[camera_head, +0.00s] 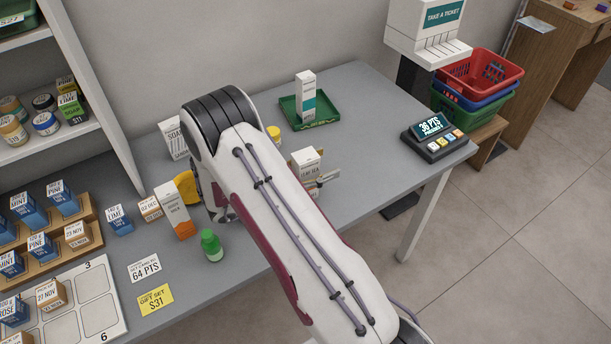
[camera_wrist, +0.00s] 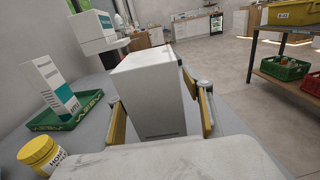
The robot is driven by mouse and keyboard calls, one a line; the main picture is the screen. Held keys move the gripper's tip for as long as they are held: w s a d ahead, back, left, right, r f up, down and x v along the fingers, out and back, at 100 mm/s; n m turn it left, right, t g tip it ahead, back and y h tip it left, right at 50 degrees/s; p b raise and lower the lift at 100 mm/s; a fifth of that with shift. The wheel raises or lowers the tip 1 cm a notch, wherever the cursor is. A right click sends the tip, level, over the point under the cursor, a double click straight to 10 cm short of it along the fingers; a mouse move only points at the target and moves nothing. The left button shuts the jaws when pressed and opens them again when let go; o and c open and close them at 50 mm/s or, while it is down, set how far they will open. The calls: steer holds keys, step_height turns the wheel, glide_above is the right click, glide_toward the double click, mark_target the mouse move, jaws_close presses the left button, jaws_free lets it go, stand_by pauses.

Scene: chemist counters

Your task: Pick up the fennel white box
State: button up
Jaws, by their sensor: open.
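A white box (camera_head: 305,163) stands upright on the grey counter, partly hidden behind my arm; its small label is not clearly readable. In the wrist view the white box (camera_wrist: 150,88) stands between the two yellow-padded fingers of my gripper (camera_wrist: 162,116), its plain side towards the camera. The fingers are open on either side of it, with a gap visible at the right. Another white box with a teal label (camera_head: 306,97) stands in the green tray (camera_head: 334,115). A white box with an orange lower part (camera_head: 172,212) stands left of my arm. No label shows fennel legibly.
A yellow jar (camera_wrist: 40,155) stands near the tray, left of my gripper. A points terminal (camera_head: 434,138) sits at the right end. The counter between tray and terminal is clear.

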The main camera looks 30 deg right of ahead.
stand_by(0.3)
steer(key=c, duration=1.3)
steer(key=shift+r, duration=0.15)
steer(key=shift+r, duration=4.85)
